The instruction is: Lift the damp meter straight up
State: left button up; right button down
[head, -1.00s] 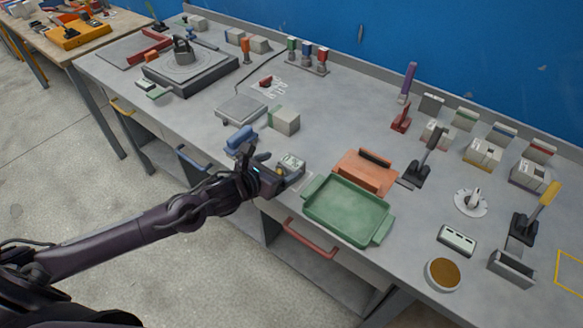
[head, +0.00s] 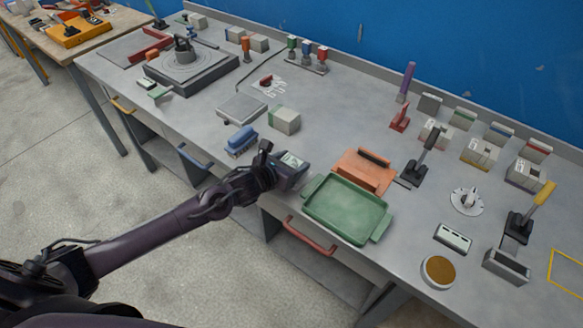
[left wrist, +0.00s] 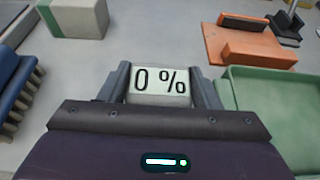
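The damp meter (head: 292,159) is a small boxy device near the front edge of the bench, left of the green tray. In the left wrist view the damp meter's display (left wrist: 160,80) reads "0 %". My left gripper (head: 284,166) is at the meter. In the left wrist view its two grey fingers (left wrist: 162,86) stand on either side of the meter, close to its sides. I cannot tell whether they press on it. The meter's underside is hidden, so I cannot tell whether it touches the bench. My right gripper is not in view.
A blue-topped brush-like item (head: 241,139) is on the left and a pale green-sided block (head: 284,120) behind. Bare bench lies behind the meter.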

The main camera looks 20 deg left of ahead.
pick_arm(q)
jog(key=c, duration=0.7)
jog(key=shift+r, duration=0.1)
